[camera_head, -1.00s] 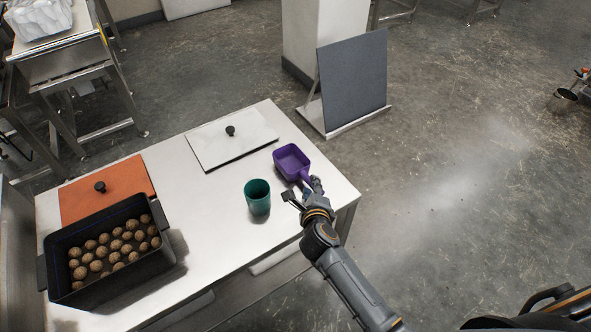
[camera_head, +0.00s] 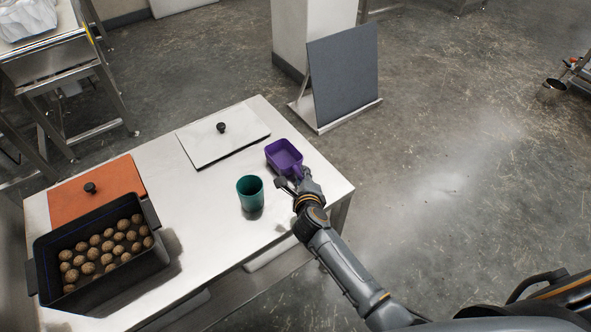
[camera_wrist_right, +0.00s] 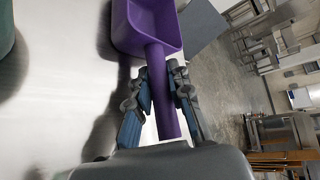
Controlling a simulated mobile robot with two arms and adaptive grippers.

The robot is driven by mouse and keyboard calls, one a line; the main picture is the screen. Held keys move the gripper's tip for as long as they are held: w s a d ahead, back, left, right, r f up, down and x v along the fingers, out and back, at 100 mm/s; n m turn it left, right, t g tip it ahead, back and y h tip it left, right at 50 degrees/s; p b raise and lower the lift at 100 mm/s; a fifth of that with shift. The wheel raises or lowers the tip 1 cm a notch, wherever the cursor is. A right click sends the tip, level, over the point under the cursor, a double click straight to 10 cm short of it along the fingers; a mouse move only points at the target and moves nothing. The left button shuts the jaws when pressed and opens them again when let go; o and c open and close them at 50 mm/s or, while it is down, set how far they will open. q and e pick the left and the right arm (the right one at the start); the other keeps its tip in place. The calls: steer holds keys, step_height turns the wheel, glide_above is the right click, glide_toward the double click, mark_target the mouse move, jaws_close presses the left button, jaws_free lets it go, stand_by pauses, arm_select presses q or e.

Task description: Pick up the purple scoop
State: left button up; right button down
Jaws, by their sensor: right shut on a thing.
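The purple scoop (camera_head: 284,156) is at the right end of the table, its square bowl facing up and its handle toward my right gripper (camera_head: 297,181). In the right wrist view the scoop (camera_wrist_right: 150,28) has its handle between the two fingers of the gripper (camera_wrist_right: 160,95). My right gripper is shut on that handle. A shadow shows on the table beside the scoop; I cannot tell whether the scoop touches the table. My left gripper is not in view.
A green cup (camera_head: 250,192) stands just left of my right gripper. A white lid (camera_head: 205,150), an orange lid (camera_head: 65,197) and a black bin (camera_head: 148,262) of brown balls are farther left on the table (camera_head: 200,220). A dark board (camera_head: 343,75) stands on the floor behind.

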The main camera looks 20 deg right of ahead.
steer(key=shift+r, duration=0.55)
step_height(320, 180, up, 3)
steer(key=shift+a+f+p, duration=0.1)
steer(key=shift+f+p, duration=0.05)
steer(key=shift+p, duration=0.6)
steer(key=s+a+r, duration=0.8)
steer(key=a+r, duration=0.1)
steer(key=a, duration=0.1)
steer(key=shift+s+a+p, duration=0.3)
steer(key=shift+s+a, duration=0.05)
steer(key=shift+s, duration=0.05)
steer(key=shift+r, duration=0.15)
